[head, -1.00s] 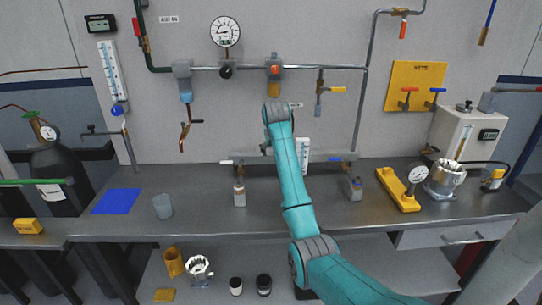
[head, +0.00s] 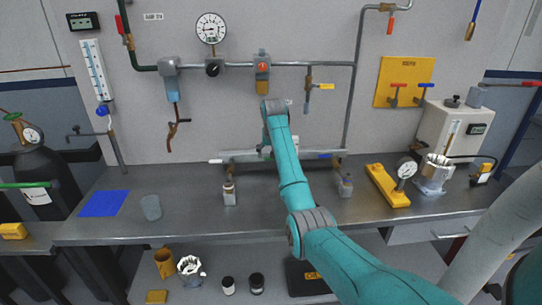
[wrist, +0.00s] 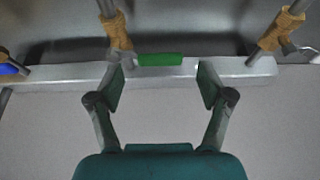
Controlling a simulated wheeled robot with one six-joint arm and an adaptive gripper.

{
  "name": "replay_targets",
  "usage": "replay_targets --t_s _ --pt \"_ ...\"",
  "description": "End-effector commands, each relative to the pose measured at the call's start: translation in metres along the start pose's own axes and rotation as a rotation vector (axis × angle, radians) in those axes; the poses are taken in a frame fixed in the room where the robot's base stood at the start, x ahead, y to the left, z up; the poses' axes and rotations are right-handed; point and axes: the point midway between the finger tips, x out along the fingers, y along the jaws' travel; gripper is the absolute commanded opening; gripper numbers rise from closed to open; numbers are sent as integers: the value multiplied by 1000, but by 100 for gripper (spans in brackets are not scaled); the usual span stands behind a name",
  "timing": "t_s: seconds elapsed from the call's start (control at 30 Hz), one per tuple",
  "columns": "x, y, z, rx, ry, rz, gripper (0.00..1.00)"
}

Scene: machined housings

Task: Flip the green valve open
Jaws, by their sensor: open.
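The green valve handle (wrist: 160,59) shows in the wrist view, lying along a grey rail (wrist: 85,77) beside a brass valve body (wrist: 118,32). My gripper (wrist: 163,84) is open, with one finger on each side of the handle's span and the handle just past the fingertips. Nothing is between the fingers, and I cannot tell whether they touch the rail. In the head view my teal arm reaches to the rail (head: 240,154) at the back of the bench and hides the green handle and most of the gripper.
On the same rail are a white handle (head: 216,161) and a blue handle (head: 326,156).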

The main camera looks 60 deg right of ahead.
Motion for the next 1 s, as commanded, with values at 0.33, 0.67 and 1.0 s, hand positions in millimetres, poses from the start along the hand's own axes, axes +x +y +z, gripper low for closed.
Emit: replay_targets --t_s 0.33,0.67,1.0 --pt "14 0 0 0 1 0 79" --pt "14 0 0 0 1 0 32" --pt "14 0 0 8 1 4 0"
